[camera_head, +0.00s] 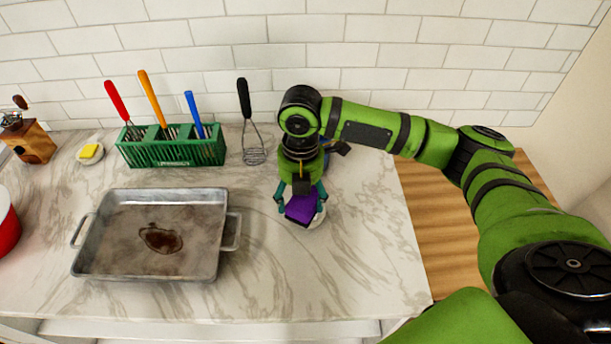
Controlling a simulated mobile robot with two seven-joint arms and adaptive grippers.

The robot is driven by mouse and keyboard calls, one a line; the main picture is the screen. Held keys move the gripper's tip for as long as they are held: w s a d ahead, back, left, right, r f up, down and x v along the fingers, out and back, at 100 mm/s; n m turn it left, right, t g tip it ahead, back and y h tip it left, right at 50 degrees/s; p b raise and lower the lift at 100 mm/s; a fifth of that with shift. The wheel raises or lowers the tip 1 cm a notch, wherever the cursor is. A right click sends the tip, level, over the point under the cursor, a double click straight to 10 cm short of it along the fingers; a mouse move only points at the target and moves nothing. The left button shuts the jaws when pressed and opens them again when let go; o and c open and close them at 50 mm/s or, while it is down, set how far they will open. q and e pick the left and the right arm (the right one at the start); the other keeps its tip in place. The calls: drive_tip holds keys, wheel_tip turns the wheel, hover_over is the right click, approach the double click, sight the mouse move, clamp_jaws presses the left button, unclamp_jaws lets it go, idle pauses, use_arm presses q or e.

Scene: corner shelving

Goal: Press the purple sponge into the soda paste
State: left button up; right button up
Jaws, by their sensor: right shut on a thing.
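The purple sponge (301,208) is held in my right gripper (301,198), whose fingers are shut on its two sides. The sponge is slightly tilted and sits over a small white dish (318,218) on the marble counter. Only the dish's rim shows beside the sponge, so any soda paste in it is hidden. I cannot tell whether the sponge touches the dish. My left gripper is not in view.
A metal roasting pan (211,262) with a brown stain (160,238) lies left of the gripper. The counter's front right is clear.

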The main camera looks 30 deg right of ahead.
sight(306, 200)
drive_tip(key=n, duration=0.2)
drive_tip(key=n+p, duration=0.1)
drive_tip(key=n, duration=0.1)
drive_tip(key=shift+w+d+r, duration=0.15)
drive_tip(key=shift+w+d, duration=0.1)
drive_tip(key=shift+w, duration=0.1)
drive_tip(key=n, duration=0.1)
drive_tip(key=n+p, duration=0.1)
drive_tip(key=n, duration=0.2)
drive_tip(key=shift+w+d, duration=0.3)
drive_tip(key=n, duration=0.1)
drive_tip(key=n+p, duration=0.1)
drive_tip(key=n, duration=0.1)
drive_tip(key=shift+w+d+n, duration=0.3)
drive_tip(key=shift+d, duration=0.05)
drive_tip(key=n, duration=0.2)
drive_tip(key=n+p, duration=0.1)
drive_tip(key=n, duration=0.1)
drive_tip(key=shift+w+d+f, duration=0.2)
drive_tip(key=shift+w+d, duration=0.05)
drive_tip(key=shift+d, duration=0.05)
wheel_tip(306, 200, down, 6)
drive_tip(key=b, duration=0.6)
drive_tip(key=shift+b, duration=0.4)
drive_tip(key=shift+f, duration=0.55)
drive_tip(key=shift+s+f, duration=0.1)
idle(0.6)
